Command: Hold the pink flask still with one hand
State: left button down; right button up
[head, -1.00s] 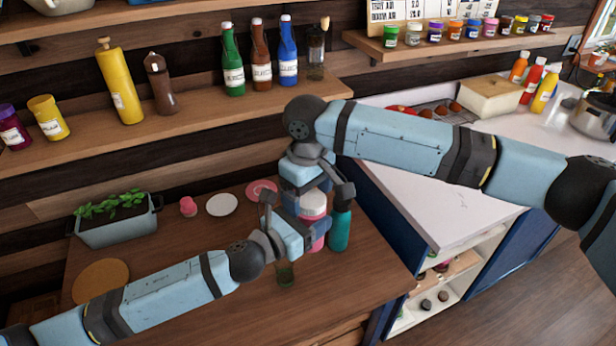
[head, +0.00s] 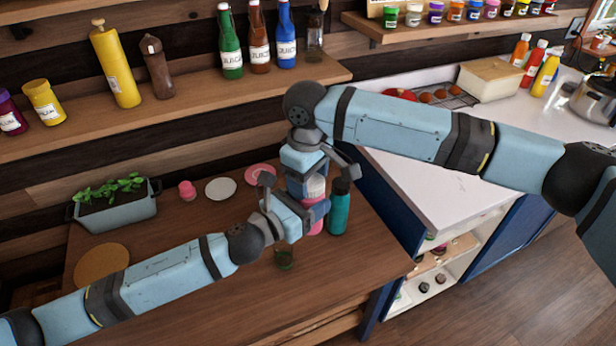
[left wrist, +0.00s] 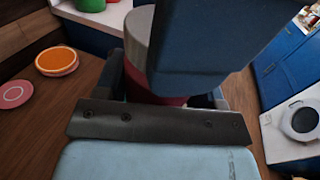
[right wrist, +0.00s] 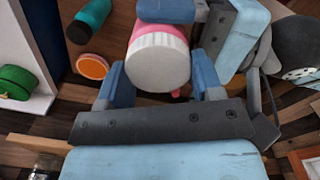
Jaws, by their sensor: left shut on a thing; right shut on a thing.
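The pink flask (head: 316,227) stands upright on the wooden table, with a white ribbed lid (right wrist: 158,62). My left gripper (head: 306,208) is shut on the flask's body from the left. In the left wrist view the pink side of the flask (left wrist: 138,55) is between its fingers, partly hidden by my right gripper. My right gripper (head: 314,180) comes from above and is shut around the white lid. In the right wrist view the lid lies between its two blue fingers. My grippers hide much of the flask in the head view.
A teal bottle (head: 339,206) stands close to the right of the flask. Plates (head: 221,188), a small pink object (head: 187,190) and a planter (head: 116,212) are behind and left.

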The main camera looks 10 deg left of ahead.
pick_arm(q)
jog(key=shift+w, duration=0.15)
pick_arm(e)
jog(key=n, duration=0.3)
jog(key=s+n, duration=0.1)
jog(key=shift+a, duration=0.25)
pick_arm(q)
jog(key=shift+a, duration=0.1)
pick_arm(e)
jog(key=shift+r, duration=0.15)
pick_arm(q)
jog(key=shift+f, duration=0.15)
pick_arm(e)
jog(key=shift+w+r, duration=0.1)
jog(key=shift+r, duration=0.7)
jog(key=shift+d+r, duration=0.1)
jog(key=shift+r, duration=0.1)
jog(key=shift+w, duration=0.1)
jog(key=shift+w+d, duration=0.1)
jog(key=shift+d, duration=0.05)
